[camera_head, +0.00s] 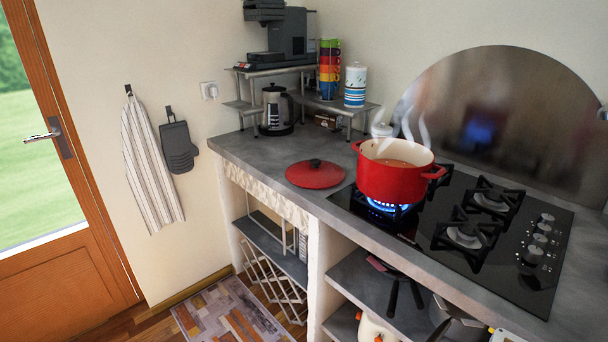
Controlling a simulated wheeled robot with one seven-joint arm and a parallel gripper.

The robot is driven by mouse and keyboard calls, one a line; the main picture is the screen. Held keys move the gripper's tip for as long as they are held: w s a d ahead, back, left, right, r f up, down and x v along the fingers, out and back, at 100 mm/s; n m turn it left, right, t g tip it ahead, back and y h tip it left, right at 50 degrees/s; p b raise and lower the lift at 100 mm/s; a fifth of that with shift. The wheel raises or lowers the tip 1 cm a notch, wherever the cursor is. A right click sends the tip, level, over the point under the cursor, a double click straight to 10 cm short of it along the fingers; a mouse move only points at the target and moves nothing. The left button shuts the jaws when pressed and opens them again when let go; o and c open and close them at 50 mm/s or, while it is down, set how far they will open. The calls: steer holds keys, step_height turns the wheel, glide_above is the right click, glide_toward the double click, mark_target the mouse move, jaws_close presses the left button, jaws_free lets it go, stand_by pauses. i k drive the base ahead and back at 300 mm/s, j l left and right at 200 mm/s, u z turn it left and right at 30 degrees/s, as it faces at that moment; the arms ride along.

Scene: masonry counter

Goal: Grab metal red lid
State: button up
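The red lid (316,174) lies flat on the grey counter, to the left of the cooktop. It is round, with a small dark knob (315,162) on top. A red pot (392,181) without a lid stands to its right on a lit burner with blue flames, with steam rising from it. The lid and the pot are apart. My gripper is not in view.
A black gas cooktop (513,250) with several burners covers the counter's right part. A kettle (276,109), a metal rack (352,111), stacked cups and a coffee machine (290,36) stand behind the lid. Bare counter (258,148) lies left of the lid.

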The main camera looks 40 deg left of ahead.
mark_target(314, 174)
steer(key=k+l+u, duration=0.1)
steer(key=u, duration=0.35)
steer(key=k+l+u, duration=0.1)
steer(key=u, duration=0.3)
steer(key=i+u, duration=0.15)
steer(key=u, duration=0.25)
steer(key=i+u, duration=0.15)
steer(key=u, duration=0.25)
steer(key=i+j, duration=0.15)
steer(key=j, duration=0.2)
steer(key=i+j, duration=0.1)
steer(key=j, duration=0.3)
steer(key=i+j, duration=0.15)
steer(key=j, duration=0.2)
steer(key=i+j, duration=0.1)
steer(key=j, duration=0.3)
steer(key=i+j, duration=0.15)
steer(key=j, duration=0.2)
steer(key=i+j+z, duration=0.1)
steer(key=j+z, duration=1.15)
steer(key=i+l, duration=0.05)
steer(key=l, duration=0.05)
